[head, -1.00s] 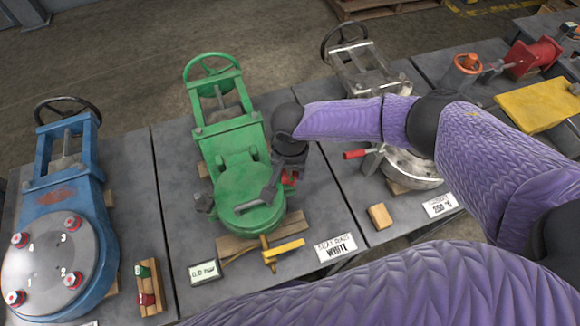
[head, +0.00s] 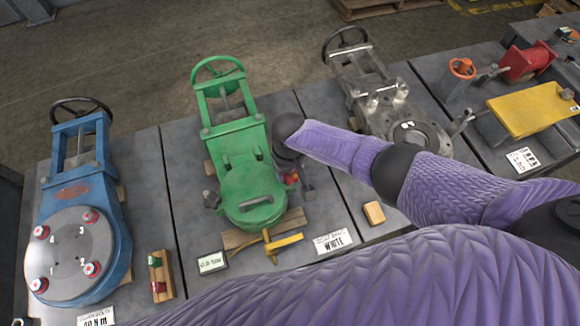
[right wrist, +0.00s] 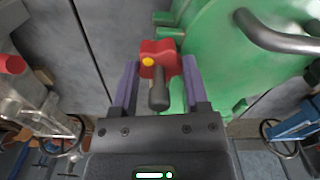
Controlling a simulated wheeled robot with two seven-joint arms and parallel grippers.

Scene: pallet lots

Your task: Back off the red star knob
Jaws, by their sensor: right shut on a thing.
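The red star knob (head: 291,179) is on the right side of the green valve (head: 252,198). In the right wrist view the knob (right wrist: 166,53) has a yellow dot and a dark grey stub. It sits between the two purple-grey fingers of my right gripper (right wrist: 160,78), which is shut on it. In the head view my right gripper (head: 295,182) is beside the green valve's round cover, and its dark wrist partly hides the knob. My left gripper is out of view.
A blue valve (head: 78,235) stands at left and a bare metal valve (head: 405,125) at right. My purple arm covers the lower right.

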